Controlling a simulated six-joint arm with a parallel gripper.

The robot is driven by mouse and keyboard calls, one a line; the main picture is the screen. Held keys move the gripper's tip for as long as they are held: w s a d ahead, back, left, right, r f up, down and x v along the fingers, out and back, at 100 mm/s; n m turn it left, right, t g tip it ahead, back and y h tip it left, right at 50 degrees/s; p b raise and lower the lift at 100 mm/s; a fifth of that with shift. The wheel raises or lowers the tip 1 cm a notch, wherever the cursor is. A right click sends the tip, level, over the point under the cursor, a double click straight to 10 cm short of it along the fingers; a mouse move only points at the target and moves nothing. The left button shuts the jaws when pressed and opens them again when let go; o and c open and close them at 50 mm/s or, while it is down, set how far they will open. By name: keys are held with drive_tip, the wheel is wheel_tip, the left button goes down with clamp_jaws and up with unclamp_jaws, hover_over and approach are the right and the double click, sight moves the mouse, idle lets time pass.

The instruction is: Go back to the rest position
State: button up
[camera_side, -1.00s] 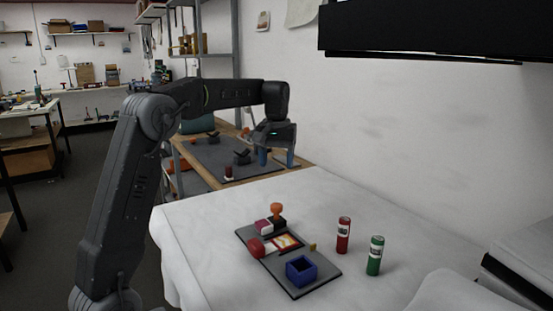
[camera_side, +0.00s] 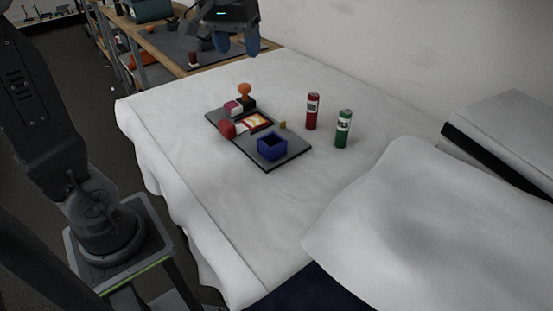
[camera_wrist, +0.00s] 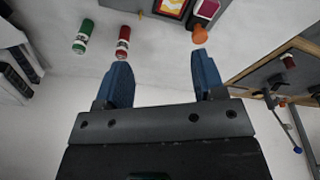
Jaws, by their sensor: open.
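My gripper (camera_side: 238,48) is open and empty at the top of the side view, raised above the far end of the white-covered table (camera_side: 190,205). In the wrist view its two blue fingers (camera_wrist: 162,85) stand wide apart with nothing between them. The grey board (camera_side: 291,153) on the table lies well apart from the gripper. It carries a dark blue open box (camera_side: 271,148), a red rounded piece (camera_side: 227,129), a flame-patterned picture (camera_side: 257,121) and an orange-handled stamp (camera_side: 244,92).
A red tube (camera_side: 312,111) and a green tube (camera_side: 343,129) stand upright right of the board. A white cloth heap (camera_side: 390,225) and a grey box (camera_side: 510,140) are at the right. A wooden bench (camera_side: 165,58) stands behind. The table's front left is clear.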

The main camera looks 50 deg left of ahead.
drive_tip(key=s+d+f+m+t, duration=0.1)
drive_tip(key=s+d+f+m, duration=0.1)
drive_tip(key=s+d, duration=0.3)
drive_tip(key=s+d+f+m+t, duration=0.2)
drive_tip(key=s+d+f, duration=0.3)
drive_tip(key=s, duration=0.5)
drive_tip(key=shift+s+f+m+h, duration=0.2)
drive_tip(key=shift+s+m+h, duration=0.15)
drive_tip(key=shift+m, duration=0.35)
